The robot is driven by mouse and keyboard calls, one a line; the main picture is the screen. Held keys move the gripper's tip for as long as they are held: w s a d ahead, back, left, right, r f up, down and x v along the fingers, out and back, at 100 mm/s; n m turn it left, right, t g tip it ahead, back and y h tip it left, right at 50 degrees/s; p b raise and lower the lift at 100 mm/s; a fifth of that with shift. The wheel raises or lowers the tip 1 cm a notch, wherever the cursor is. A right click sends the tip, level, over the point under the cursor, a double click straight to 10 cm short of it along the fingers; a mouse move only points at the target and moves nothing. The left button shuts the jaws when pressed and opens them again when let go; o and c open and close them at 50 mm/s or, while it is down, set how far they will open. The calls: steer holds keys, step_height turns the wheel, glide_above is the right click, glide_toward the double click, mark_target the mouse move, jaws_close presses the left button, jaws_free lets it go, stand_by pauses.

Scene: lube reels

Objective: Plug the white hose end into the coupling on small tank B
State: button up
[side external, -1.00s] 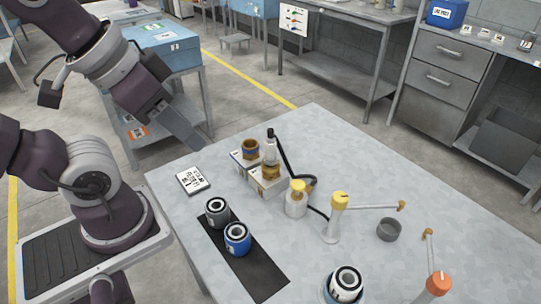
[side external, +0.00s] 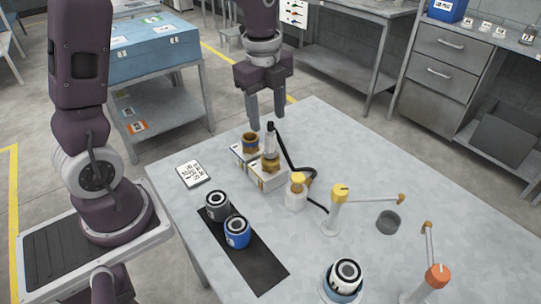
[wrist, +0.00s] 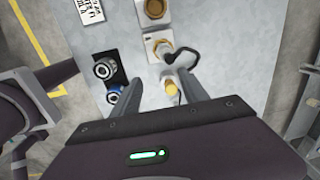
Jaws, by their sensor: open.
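Two small pale tanks with brass couplings stand on the table. Their letters are too small to read. The rear-left tank's coupling (side external: 250,141) looks empty. A white hose end (side external: 270,144) with a black top stands upright at the front-right tank's coupling (side external: 271,164); whether it is fully seated I cannot tell. A black hose (side external: 283,152) loops from it down to the right. My gripper (side external: 266,126) is open and empty, pointing down just above and behind the hose end. In the wrist view, the couplings (wrist: 155,9) (wrist: 162,49) lie ahead of the open fingers.
A white bottle (side external: 295,197) with a yellow top and a yellow-topped post (side external: 335,215) with a long side arm stand to the right. Grey and blue cans (side external: 237,233) stand on a black mat (side external: 255,268).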

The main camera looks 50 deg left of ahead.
mark_target(271, 146)
steer(key=f+m, duration=0.1)
steer(key=w+a+f+m, duration=0.1)
steer(key=f, duration=0.1)
steer(key=w+f+m+g, duration=0.1)
steer(key=shift+w+a+f, duration=0.15)
steer(key=shift+f, duration=0.1)
steer(key=f, duration=0.7)
steer(key=shift+a+f, duration=0.25)
steer(key=shift+a, duration=0.05)
jaws_close()
